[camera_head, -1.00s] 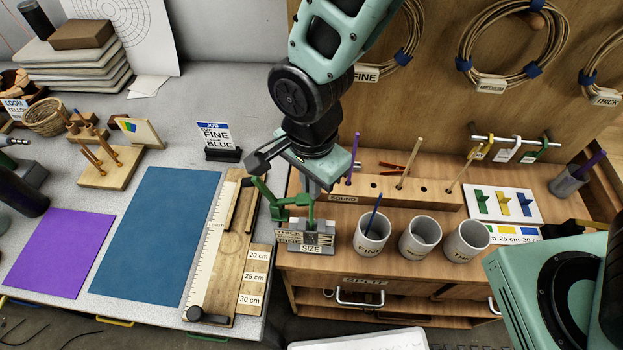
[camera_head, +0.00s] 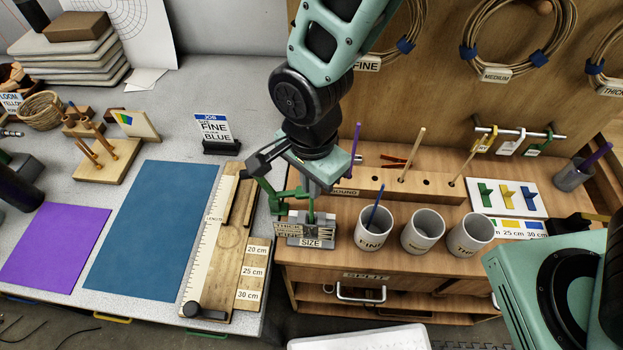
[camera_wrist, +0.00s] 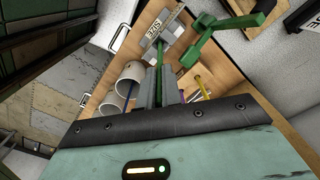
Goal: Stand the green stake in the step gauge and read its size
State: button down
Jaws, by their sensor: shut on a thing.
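My gripper (camera_head: 311,192) is shut on the green stake (camera_wrist: 160,56), which runs from between the fingers toward the step gauge. The step gauge (camera_head: 311,242) is a grey block labelled SIZE at the left end of the wooden bench. My gripper is above it. The stake (camera_head: 311,213) looks upright, with its lower end at the gauge's top; I cannot tell whether it is seated in a step. The gauge (camera_wrist: 157,33) also shows at the top of the wrist view. A green angled bracket (camera_wrist: 205,42) stands close beside the stake and gauge.
Grey cups (camera_head: 369,234) stand right of the gauge, one holding a blue stake. Behind is a wooden block (camera_head: 387,190) with upright stakes. A length board (camera_head: 227,255) lies left on the grey table. Wire coils (camera_head: 514,42) hang on the back panel.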

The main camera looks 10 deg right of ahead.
jog(key=shift+f, duration=0.25)
jog(key=c, duration=1.5)
grip_release()
jog(key=shift+r, duration=0.1)
jog(key=shift+r, duration=0.1)
notch_tip(320, 180, up, 17)
jog(key=b, duration=0.2)
jog(key=shift+r, duration=0.15)
